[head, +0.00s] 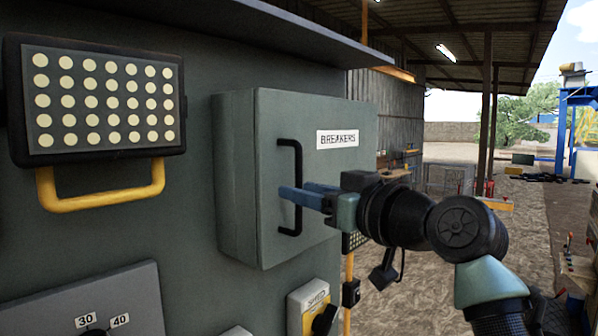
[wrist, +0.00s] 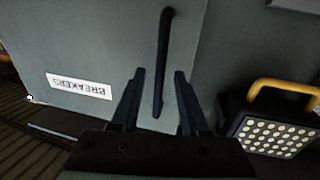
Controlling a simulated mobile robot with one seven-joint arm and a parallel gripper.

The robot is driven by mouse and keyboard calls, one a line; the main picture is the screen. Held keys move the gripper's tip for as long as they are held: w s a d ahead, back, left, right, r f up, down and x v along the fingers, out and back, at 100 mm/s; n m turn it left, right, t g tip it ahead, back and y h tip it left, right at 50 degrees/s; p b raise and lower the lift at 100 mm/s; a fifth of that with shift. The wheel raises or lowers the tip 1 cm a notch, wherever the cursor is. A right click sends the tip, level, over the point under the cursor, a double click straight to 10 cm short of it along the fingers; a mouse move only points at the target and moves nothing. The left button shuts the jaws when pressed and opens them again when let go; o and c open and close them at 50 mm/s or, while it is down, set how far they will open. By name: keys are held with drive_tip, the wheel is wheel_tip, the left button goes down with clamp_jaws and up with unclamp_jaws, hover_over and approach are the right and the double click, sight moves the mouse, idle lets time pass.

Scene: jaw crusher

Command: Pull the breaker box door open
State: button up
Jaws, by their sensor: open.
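The breaker box (head: 235,180) is a grey-green box on the panel, with its door (head: 330,200) shut and a white BREAKERS label (head: 337,138) on it. A black vertical bar handle (head: 298,160) is on the door's left side. My gripper (head: 282,192) reaches in from the right, with its blue fingers at the handle's lower half. In the wrist view, the handle (wrist: 163,70) runs down between the two open fingers (wrist: 160,75). I cannot tell whether either finger touches it. The label is upside down in that view (wrist: 79,87).
A lamp panel (head: 105,100) with a yellow handle hangs to the left of the box; it also shows in the wrist view (wrist: 275,133). A dial plate (head: 90,300) is at lower left and a yellow-white switch (head: 312,308) below the box. A ledge (head: 250,25) overhangs the box. Open yard lies to the right.

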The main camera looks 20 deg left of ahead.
drive_tip(key=shift+w+a+r, duration=0.15)
drive_tip(key=shift+w+a, duration=0.2)
drive_tip(key=shift+a, duration=0.25)
drive_tip(key=shift+w+a, duration=0.15)
drive_tip(key=shift+w, duration=0.05)
drive_tip(key=shift+c, duration=0.3)
drive_tip(key=shift+s, duration=0.1)
clamp_jaws()
idle(0.6)
